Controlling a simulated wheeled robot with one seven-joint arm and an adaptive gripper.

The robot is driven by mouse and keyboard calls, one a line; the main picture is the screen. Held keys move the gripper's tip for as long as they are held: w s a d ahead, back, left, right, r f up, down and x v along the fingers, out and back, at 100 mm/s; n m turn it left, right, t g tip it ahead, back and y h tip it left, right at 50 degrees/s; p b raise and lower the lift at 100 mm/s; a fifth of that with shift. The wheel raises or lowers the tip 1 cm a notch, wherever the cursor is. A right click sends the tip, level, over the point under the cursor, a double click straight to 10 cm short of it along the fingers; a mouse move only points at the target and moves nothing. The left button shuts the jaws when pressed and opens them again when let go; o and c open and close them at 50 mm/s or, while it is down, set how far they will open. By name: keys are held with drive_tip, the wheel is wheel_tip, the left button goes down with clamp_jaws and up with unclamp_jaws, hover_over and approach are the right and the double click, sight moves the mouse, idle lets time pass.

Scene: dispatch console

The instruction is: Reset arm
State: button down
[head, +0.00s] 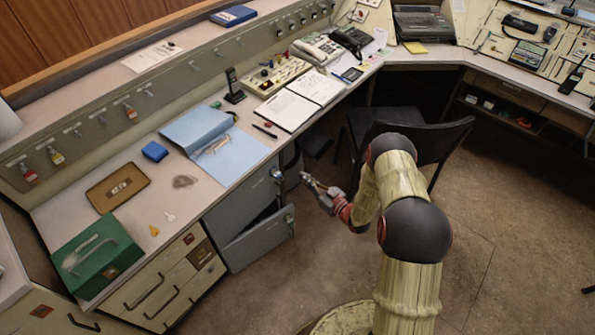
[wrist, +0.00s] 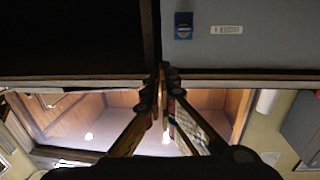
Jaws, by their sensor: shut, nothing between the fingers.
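My gripper (head: 306,179) is at the end of my arm in the head view, beside the grey cabinet (head: 238,211) under the desk. Its fingers point up and left toward the desk edge. In the wrist view my gripper (wrist: 163,72) has its fingers together with nothing held between them. A grey panel (wrist: 247,55) with a blue badge and a white label fills the upper right of that view. A dark area lies to its left. I cannot tell whether the fingertips touch anything.
A grey drawer or door front (head: 258,241) stands out from the cabinet, below my gripper. A black chair (head: 432,143) is close behind my arm. The desk carries a blue folder (head: 196,127), an open binder (head: 287,110) and a green box (head: 97,257). Brown floor (head: 500,240) is clear at right.

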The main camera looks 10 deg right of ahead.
drive_tip(key=s+d+f+m+g+h, duration=0.1)
drive_tip(key=s+d+f+g+h, duration=0.25)
drive_tip(key=f, duration=0.45)
drive_tip(key=s+d+f+m+g+h, duration=0.1)
drive_tip(key=s+d+f+g+h, duration=0.2)
drive_tip(key=f, duration=0.4)
drive_tip(key=s+d+r+m+g+h, duration=0.2)
drive_tip(key=s+d+r+g+h, duration=0.1)
drive_tip(key=s+d+r+g, duration=0.3)
drive_tip(key=s+a+r, duration=0.4)
drive_tip(key=s+r, duration=0.4)
drive_tip(key=r, duration=0.9)
drive_tip(key=s+a+r+m+t, duration=0.1)
drive_tip(key=s+a+r, duration=0.4)
drive_tip(key=r, duration=1.2)
drive_tip(key=s+a+r+m+t, duration=0.1)
drive_tip(key=s+a+r, duration=0.4)
drive_tip(key=s+r, duration=0.8)
wheel_tip(320, 180, up, 4)
drive_tip(key=shift+s+r, duration=0.1)
drive_tip(key=shift+s, duration=0.05)
drive_tip(key=shift+a+f+t+y, duration=0.1)
drive_tip(key=shift+f+t+y, duration=0.1)
drive_tip(key=shift+t+y, duration=0.05)
